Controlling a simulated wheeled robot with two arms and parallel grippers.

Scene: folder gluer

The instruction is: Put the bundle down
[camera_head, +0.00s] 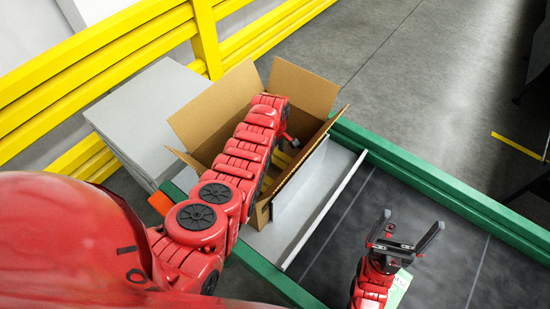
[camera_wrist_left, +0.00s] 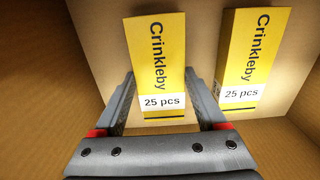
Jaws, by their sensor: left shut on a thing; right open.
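I cannot tell whether this bundle touches the box floor. A second yellow bundle (camera_wrist_left: 253,58) with the same label is in the box to the right, apart from the held one. My right gripper (camera_head: 405,232) is open and empty over the dark belt.
A grey metal plate (camera_head: 312,205) stands along the box's right side. The dark belt (camera_head: 420,200) with green rails (camera_head: 440,180) lies to the right. Grey stacked sheets (camera_head: 150,110) and yellow guard rails (camera_head: 100,60) are behind and left of the box.

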